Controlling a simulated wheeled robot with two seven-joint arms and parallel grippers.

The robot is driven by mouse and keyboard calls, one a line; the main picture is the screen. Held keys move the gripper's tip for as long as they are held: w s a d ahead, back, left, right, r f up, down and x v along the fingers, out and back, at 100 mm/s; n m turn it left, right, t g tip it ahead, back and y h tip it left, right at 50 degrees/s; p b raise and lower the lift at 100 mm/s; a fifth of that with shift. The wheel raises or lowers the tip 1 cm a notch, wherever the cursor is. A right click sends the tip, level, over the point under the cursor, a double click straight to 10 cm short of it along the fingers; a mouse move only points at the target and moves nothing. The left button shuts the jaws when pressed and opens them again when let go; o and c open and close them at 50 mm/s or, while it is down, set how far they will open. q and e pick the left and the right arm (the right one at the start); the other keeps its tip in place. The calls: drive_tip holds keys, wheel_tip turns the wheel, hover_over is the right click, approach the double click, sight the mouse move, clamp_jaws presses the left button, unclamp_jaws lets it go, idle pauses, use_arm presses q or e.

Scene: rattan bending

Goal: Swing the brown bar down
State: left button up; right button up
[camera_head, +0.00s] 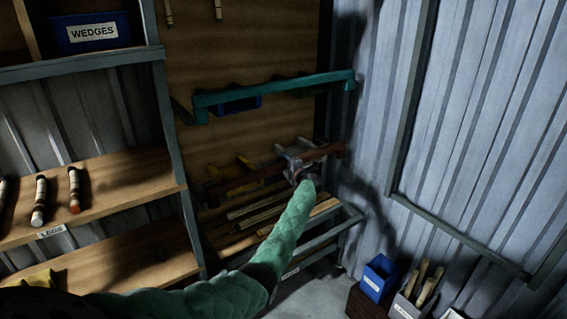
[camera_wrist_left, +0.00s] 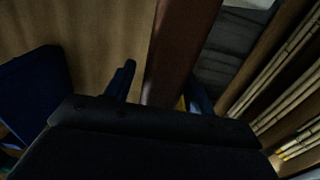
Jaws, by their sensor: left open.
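The brown bar (camera_head: 240,181) runs across the lower part of the rack in the head view, its right end (camera_head: 338,149) close to the metal wall. My left gripper (camera_head: 302,160) is at the right half of this bar, at the end of my green-sleeved arm. In the left wrist view the brown bar (camera_wrist_left: 184,40) runs lengthwise down between the two dark fingers of my left gripper (camera_wrist_left: 162,92). The fingers are open, with gaps beside the bar. My right gripper is not in view.
A teal bar (camera_head: 272,87) crosses the rack above the brown one. Rattan poles (camera_head: 260,210) lie on the rack below. A shelf (camera_head: 110,190) stands at left. A blue bin (camera_head: 378,277) and a box of sticks (camera_head: 418,291) stand at lower right.

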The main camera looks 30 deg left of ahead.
use_arm(q)
drive_tip(key=shift+a, duration=0.25)
clamp_jaws()
drive_tip(key=shift+f, duration=0.1)
